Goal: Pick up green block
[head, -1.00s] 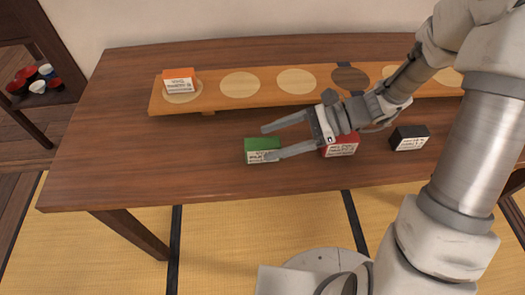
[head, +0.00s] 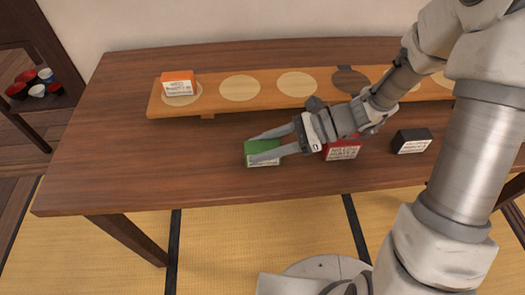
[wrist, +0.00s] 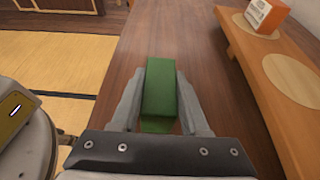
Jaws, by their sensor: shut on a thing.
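The green block (head: 263,148) has a white label on its front and stands on the brown table, left of the red block. My gripper (head: 262,147) reaches in from the right with its two fingers on either side of the block, shut on it. In the wrist view the green block (wrist: 160,92) lies lengthwise between the fingers (wrist: 157,105). The block appears to be resting on the table.
A red block (head: 342,150) sits under my wrist, and a black block (head: 411,141) stands farther right. An orange block (head: 179,83) rests on the left circle of the raised wooden board (head: 222,104) behind. The table (head: 130,150) is clear on the left.

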